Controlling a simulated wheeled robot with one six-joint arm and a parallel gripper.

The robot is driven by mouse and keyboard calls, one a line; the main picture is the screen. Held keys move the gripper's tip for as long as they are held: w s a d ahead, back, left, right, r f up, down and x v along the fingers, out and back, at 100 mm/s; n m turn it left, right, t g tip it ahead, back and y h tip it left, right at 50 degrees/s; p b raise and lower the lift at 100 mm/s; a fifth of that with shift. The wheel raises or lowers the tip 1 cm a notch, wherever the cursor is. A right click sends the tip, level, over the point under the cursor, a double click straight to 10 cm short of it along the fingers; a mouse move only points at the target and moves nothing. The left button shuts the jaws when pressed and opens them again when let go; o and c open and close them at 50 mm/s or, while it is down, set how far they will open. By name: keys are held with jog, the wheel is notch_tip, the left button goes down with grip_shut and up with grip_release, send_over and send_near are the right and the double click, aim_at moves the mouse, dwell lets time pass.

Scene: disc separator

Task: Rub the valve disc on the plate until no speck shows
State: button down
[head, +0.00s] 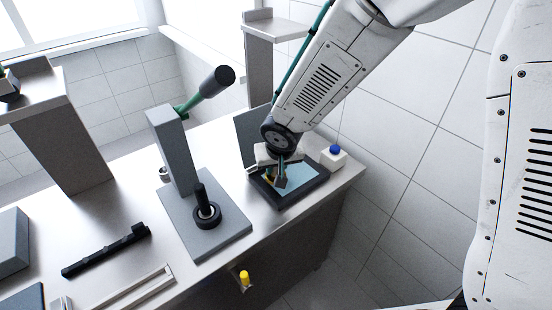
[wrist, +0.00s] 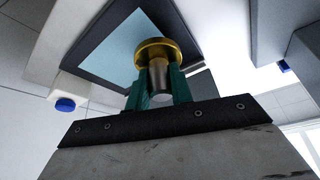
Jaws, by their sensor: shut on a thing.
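The valve disc (wrist: 157,50) is brass-coloured with a grey stem. My gripper (wrist: 160,82) is shut on the stem with its green fingers on both sides. The plate (wrist: 112,52) is light blue in a dark frame; in the head view the plate (head: 304,183) lies at the right end of the bench under my gripper (head: 281,176). The disc's face is turned toward the plate and hidden, so I see no specks on it. The disc overlaps the plate in the wrist view; I cannot tell whether they touch.
A grey press with a lever (head: 172,150) and a black ring (head: 207,215) stand to the left. A black bar (head: 105,250) lies farther left on the steel bench (head: 150,210). A yellow knob (head: 244,278) shows at the front edge.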

jog(key=shift+f, duration=1.2)
dwell(0.3)
jog(key=shift+w+d+r, duration=0.1)
jog(key=shift+w+d, duration=0.4)
jog(key=shift+d, duration=0.25)
jog(key=shift+w+d+f, duration=0.1)
jog(key=shift+w+d, duration=0.4)
jog(key=shift+d, duration=0.3)
jog(key=shift+w+d+r, duration=0.1)
jog(key=shift+w+d, duration=0.4)
jog(key=shift+d, duration=0.25)
jog(key=shift+d, duration=0.1)
jog(key=shift+w+d, duration=0.8)
jog(key=shift+d, duration=0.3)
jog(key=shift+w+d, duration=0.75)
jog(key=shift+d, duration=0.35)
jog(key=shift+s, duration=0.1)
jog(key=shift+s+a, duration=0.5)
jog(key=shift+a, duration=0.25)
jog(key=shift+s+a, duration=0.45)
jog(key=shift+a, duration=0.35)
jog(key=shift+s+a, duration=0.5)
jog(key=shift+a, duration=0.25)
